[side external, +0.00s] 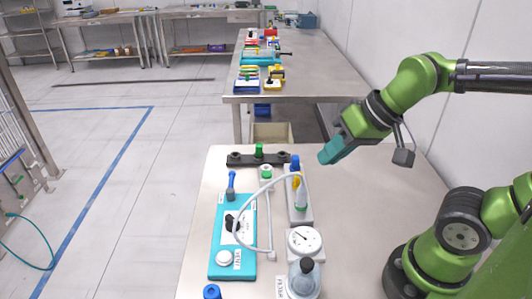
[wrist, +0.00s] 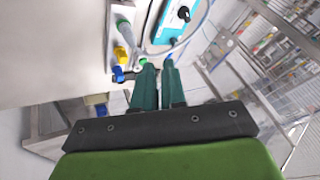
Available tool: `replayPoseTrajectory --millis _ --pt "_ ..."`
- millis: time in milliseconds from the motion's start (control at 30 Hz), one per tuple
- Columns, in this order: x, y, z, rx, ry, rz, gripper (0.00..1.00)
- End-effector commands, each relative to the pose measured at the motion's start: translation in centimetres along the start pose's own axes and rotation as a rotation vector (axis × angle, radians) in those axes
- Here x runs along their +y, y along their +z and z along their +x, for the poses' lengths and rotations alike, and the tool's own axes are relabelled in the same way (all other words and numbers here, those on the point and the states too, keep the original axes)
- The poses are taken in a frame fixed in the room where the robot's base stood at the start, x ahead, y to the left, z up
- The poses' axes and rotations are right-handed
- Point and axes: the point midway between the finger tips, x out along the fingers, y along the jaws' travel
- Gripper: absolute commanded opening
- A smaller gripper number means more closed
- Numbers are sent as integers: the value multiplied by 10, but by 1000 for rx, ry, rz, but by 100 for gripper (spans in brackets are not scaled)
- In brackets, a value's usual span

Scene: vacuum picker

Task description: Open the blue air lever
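A blue lever-like piece (side external: 295,163) stands at the far end of a white block (side external: 303,214), beyond a yellow piece (side external: 297,189). In the wrist view the blue piece (wrist: 118,74) and yellow piece (wrist: 121,54) show just left of my fingertips.
A clear hose (side external: 238,216) loops over the panel and block. A gauge (side external: 305,240) and a grey bottle (side external: 304,279) stand nearer. A dark bar with a green knob (side external: 259,150) lies at the far edge. The table's right side (side external: 360,200) is clear.

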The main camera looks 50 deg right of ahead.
Motion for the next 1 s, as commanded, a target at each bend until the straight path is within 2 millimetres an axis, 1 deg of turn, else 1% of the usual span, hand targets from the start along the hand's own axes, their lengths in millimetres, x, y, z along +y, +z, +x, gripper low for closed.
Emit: replayPoseTrajectory --millis 33,67,267,467,600,767,900,1000 --pt "-5 -3 8 -38 4 -19 2" --pt "-9 -5 12 -56 7 -31 0" --pt "-32 -29 45 -181 63 -111 0" --pt "-57 -53 86 -271 160 -172 0" --pt "-74 -68 121 -311 250 -215 0" --pt "-93 -81 164 -325 371 -262 0" --pt "-111 -90 203 -303 490 -297 0" --pt "-124 -97 228 -262 575 -315 0"
